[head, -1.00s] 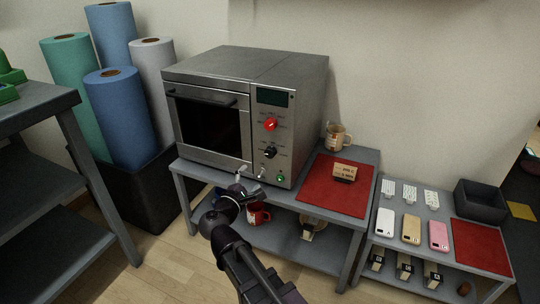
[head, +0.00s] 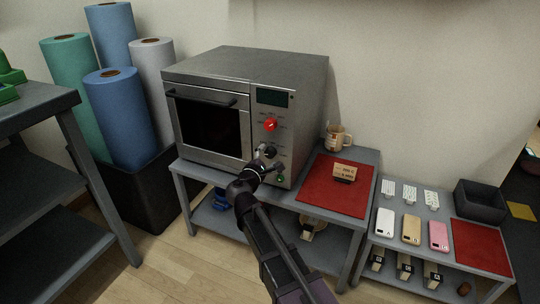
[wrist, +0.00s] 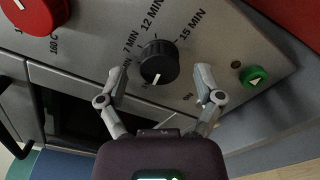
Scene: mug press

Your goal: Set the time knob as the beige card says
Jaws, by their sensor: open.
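The black time knob (wrist: 159,62) sits on the steel panel of the oven-like press (head: 210,105). Its white pointer mark faces the bottom of the wrist view, away from the labels 7 MIN, 12 MIN and 15 MIN. My gripper (wrist: 160,80) is open, with one finger on each side of the knob and a gap at both sides. In the head view my gripper (head: 268,160) is at the lower panel and largely covers this knob. The beige card (head: 344,172) stands on the red mat (head: 325,198); its two printed lines are too small to read surely.
A red knob (wrist: 35,12) is at the upper left of the wrist view, and a green button (wrist: 253,76) is to the right. A mug (head: 338,138) stands behind the card. A side table at right holds several phones and a dark bin (head: 480,200).

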